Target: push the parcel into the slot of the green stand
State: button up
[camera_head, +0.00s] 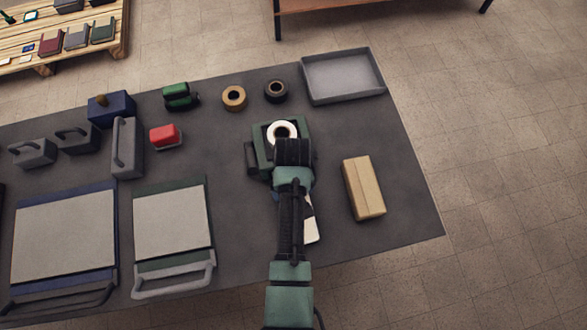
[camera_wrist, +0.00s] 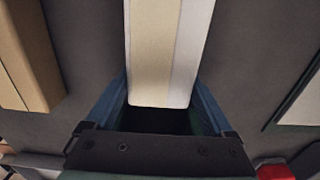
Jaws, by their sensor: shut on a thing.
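My gripper (camera_wrist: 162,98) is shut on a long pale block (camera_wrist: 168,45), tan on one side and whitish on the other. The fingers grip its near end, and it extends away from them. In the head view my arm hides the fingertips, and only a whitish part of the block (camera_head: 311,222) shows beside the arm. A tan parcel (camera_head: 364,188) lies on the table to the right of my arm; it also shows in the wrist view (camera_wrist: 22,62). A small green item (camera_head: 180,96) with a dark band is at the back. I cannot tell whether it is the stand.
A grey tray (camera_head: 343,77) is at the back right, beside tape rolls (camera_head: 234,98). A red item (camera_head: 164,136) and grey handled blocks (camera_head: 127,145) stand left. A green-edged panel (camera_head: 173,222) and a blue-edged panel (camera_head: 64,235) lie at the front. Clear table surrounds the tan parcel.

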jog(key=shift+w, duration=0.1)
jog(key=shift+w+a+b, duration=0.2)
jog(key=shift+w+b, duration=0.2)
jog(key=shift+w, duration=0.25)
jog(key=shift+w+a+b, duration=0.25)
jog(key=shift+w+b, duration=0.1)
jog(key=shift+w, duration=0.3)
jog(key=shift+w+a+b, duration=0.2)
jog(key=shift+w+b, duration=0.2)
jog(key=shift+w, duration=0.25)
jog(key=shift+w+a+r, duration=0.1)
jog(key=shift+w, duration=0.15)
